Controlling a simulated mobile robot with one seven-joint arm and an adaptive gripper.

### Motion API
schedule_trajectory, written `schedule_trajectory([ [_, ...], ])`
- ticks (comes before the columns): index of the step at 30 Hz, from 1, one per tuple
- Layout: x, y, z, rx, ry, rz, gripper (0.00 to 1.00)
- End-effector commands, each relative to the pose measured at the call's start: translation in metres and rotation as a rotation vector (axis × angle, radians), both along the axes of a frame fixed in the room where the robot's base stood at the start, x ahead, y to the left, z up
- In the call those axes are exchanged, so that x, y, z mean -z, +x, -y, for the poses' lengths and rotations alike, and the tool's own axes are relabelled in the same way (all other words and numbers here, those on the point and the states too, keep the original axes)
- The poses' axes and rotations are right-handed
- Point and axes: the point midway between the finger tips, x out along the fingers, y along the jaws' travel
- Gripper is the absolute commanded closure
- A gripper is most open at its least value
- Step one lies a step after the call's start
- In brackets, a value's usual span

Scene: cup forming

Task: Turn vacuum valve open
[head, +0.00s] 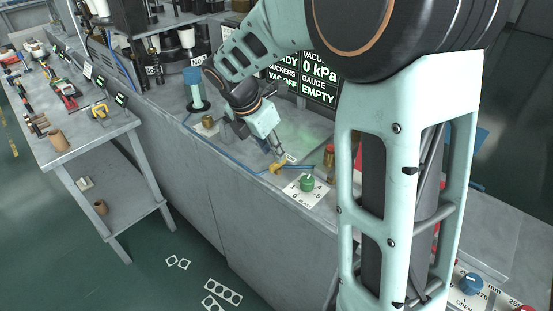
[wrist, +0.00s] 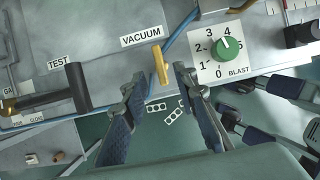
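The vacuum valve has a yellow lever (wrist: 160,65) beside a VACUUM label (wrist: 142,37) in the wrist view. A blue hose (wrist: 180,27) runs by it. The lever also shows in the head view (head: 277,168) near the bench's front edge. My gripper (wrist: 159,73) is open, one finger on each side of the lever, with gaps visible between. I cannot tell how deep the fingertips reach. In the head view my gripper (head: 281,153) points down just above the valve. The display (head: 318,80) reads 0 kPa, VAC OFF and EMPTY.
A green BLAST knob (wrist: 229,46) on a white dial plate is close right of the valve. A black-handled TEST part (wrist: 50,97) is at left. In the head view, a brass fitting (head: 329,155) stands behind the knob. A side table (head: 100,140) with tools is at left.

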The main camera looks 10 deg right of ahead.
Motion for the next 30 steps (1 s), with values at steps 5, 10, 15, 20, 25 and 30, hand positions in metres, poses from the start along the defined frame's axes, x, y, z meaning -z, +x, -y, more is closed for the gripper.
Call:
schedule_trajectory([
  [5,0.030,0.006,0.009,0.000,-0.001,-0.002,0.73],
  [10,0.043,0.011,0.014,0.001,0.000,0.000,0.73],
  [15,0.046,0.011,0.015,0.000,0.000,0.001,0.73],
  [20,0.046,0.011,0.015,0.000,0.001,0.001,0.73],
  [25,0.046,0.011,0.015,0.001,0.001,0.001,0.91],
  [30,0.046,0.011,0.015,0.001,0.001,0.001,1.00],
])
